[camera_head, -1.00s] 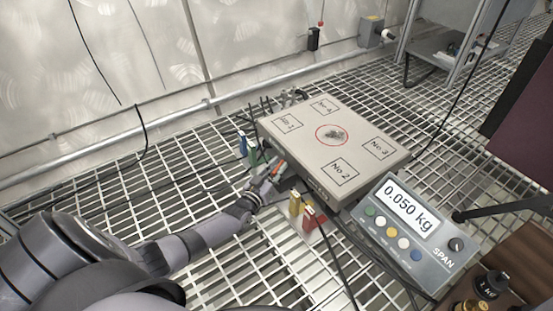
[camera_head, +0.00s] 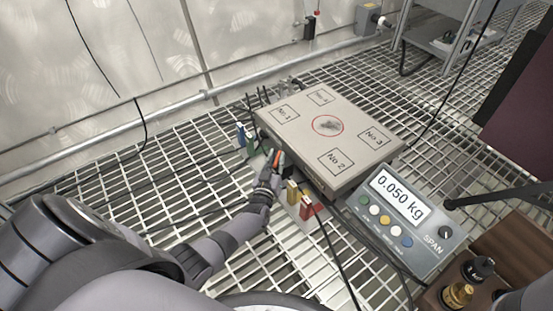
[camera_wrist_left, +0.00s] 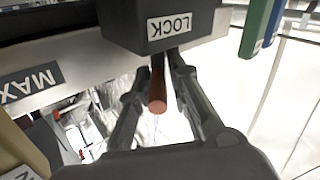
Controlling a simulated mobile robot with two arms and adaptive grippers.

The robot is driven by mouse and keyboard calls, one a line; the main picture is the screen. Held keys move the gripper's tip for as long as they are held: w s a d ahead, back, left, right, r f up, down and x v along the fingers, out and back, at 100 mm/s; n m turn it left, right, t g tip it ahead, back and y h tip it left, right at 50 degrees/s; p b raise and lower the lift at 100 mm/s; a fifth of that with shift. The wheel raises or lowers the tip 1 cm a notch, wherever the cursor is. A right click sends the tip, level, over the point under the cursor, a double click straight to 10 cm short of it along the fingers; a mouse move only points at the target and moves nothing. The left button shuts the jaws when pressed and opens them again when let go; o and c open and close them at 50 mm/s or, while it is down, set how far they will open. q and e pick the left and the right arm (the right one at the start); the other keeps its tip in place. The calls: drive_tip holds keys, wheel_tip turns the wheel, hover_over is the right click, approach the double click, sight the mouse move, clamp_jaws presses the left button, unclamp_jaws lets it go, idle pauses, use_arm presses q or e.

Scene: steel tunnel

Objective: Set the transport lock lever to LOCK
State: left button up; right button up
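The transport lock lever is a short dark stem with an orange-red tip (camera_wrist_left: 157,92), below a dark block with a LOCK label (camera_wrist_left: 168,26) that appears upside down in the left wrist view. The orange-red tip also shows in the head view (camera_head: 278,158) at the near left side of the platform scale (camera_head: 322,132). My left gripper (camera_wrist_left: 156,75) is open, with one finger on each side of the lever and small gaps visible. In the head view my left gripper (camera_head: 272,168) is beside the scale's edge. My right gripper is not in view.
Blue and green blocks (camera_head: 250,141) and yellow and red blocks (camera_head: 300,200) flank my gripper. A display box (camera_head: 402,215) reads 0.050 kg. Weights (camera_head: 458,294) stand in a wooden holder at lower right. Cables cross the open grating.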

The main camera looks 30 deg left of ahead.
use_arm(q)
drive_tip(key=o, duration=0.3)
drive_tip(key=shift+w+d, duration=0.15)
drive_tip(key=shift+d, duration=0.15)
drive_tip(key=shift+a, duration=0.1)
drive_tip(key=shift+a, duration=0.1)
